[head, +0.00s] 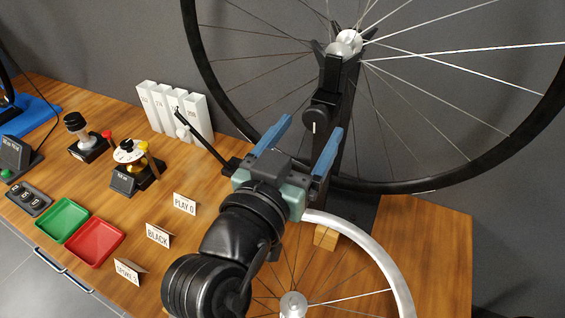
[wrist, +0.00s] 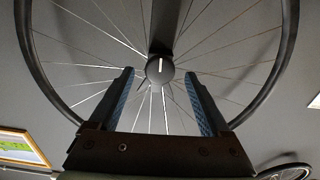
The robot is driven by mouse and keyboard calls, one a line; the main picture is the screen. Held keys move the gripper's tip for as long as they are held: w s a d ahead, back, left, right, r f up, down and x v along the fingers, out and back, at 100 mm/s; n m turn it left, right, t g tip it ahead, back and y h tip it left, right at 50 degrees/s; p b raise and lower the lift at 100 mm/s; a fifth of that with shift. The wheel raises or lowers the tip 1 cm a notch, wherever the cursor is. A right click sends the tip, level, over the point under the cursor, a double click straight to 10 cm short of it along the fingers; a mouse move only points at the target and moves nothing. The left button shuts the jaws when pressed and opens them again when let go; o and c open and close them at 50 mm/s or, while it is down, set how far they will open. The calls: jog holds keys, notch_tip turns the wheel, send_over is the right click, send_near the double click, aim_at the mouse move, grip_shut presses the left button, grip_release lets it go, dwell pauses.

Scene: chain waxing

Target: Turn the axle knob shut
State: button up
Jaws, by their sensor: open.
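The axle knob (head: 319,116) is a round black knob with a white line on its face, on the dark upright stand (head: 350,110) below the large wheel's silver hub (head: 344,43). In the wrist view the knob (wrist: 160,69) shows between and beyond my fingertips, its white line close to vertical. My gripper (head: 312,125) is open, with two blue-padded fingers pointing at the knob. In the wrist view my gripper (wrist: 159,73) has nothing between its fingers, and the knob looks apart from both. How far away it is I cannot tell.
A silver-rimmed wheel (head: 402,285) lies at the table's front, by a small wooden block (head: 325,236). A thin black arm (head: 205,142) stands left of my gripper. Green (head: 63,219) and red (head: 95,243) trays and label cards (head: 184,204) are on the left.

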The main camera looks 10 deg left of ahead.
jog(key=p+v, duration=0.1)
jog(key=v, duration=0.9)
jog(key=shift+s, duration=0.3)
jog(key=w+d+r+t+y, duration=0.15)
jog(key=w+r+t, duration=0.3)
jog(key=r, duration=1.05)
jog(key=s+d+r+n+t+y+p, duration=0.1)
jog(key=s+d+r+n+t+y, duration=0.15)
jog(key=r, duration=0.75)
jog(key=s+d+r+n+t+y+p, duration=0.1)
jog(key=s+r+t+y, duration=0.15)
jog(key=r, duration=0.65)
notch_tip(320, 180, up, 29)
jog(key=p, duration=2.9)
jog(key=shift+w+a+t+h, duration=0.2)
jog(key=shift+w+t+h, duration=0.15)
jog(key=shift+h, duration=0.1)
